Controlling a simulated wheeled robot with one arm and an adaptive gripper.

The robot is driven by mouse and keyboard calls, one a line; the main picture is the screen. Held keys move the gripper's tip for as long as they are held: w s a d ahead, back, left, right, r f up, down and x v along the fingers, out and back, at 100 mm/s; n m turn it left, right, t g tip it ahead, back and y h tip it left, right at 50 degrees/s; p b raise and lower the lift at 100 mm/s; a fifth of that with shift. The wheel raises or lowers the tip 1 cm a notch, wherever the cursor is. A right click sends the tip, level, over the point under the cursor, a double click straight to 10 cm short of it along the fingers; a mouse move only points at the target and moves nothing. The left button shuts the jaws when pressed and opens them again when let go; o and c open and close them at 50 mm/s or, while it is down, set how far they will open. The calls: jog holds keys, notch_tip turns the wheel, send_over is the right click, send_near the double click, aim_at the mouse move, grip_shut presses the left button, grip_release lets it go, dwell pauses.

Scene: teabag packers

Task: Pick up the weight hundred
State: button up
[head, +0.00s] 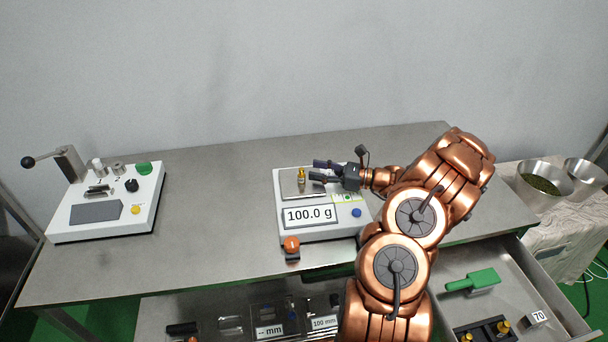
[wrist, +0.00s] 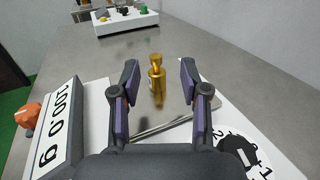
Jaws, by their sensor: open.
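The weight hundred is a small brass weight (head: 301,176) with a knob on top. It stands upright on the metal pan (head: 290,190) of a white scale (head: 321,232) whose display reads 100.0 g. In the wrist view the brass weight (wrist: 156,75) is ahead of and between the two fingers, with a gap on each side. My gripper (head: 322,170) reaches in from the right, low over the pan. It also shows in the wrist view (wrist: 158,80), open and empty.
A white machine with a lever (head: 105,205) stands at the left of the steel table (head: 215,200). An orange-topped object (head: 292,248) is by the scale's front. Open drawers below hold a green-handled tool (head: 473,283) and several other items. The tabletop between machine and scale is clear.

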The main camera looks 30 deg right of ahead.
aim_at(302, 169)
jog(key=w+a, duration=0.1)
jog(key=w+a+p, duration=0.1)
jog(key=a, duration=0.1)
jog(key=shift+f, duration=0.1)
jog(key=shift+p+x, duration=0.3)
jog(key=shift+x, duration=0.5)
jog(key=shift+d+f, duration=0.1)
jog(key=shift+f, duration=0.05)
grip_shut()
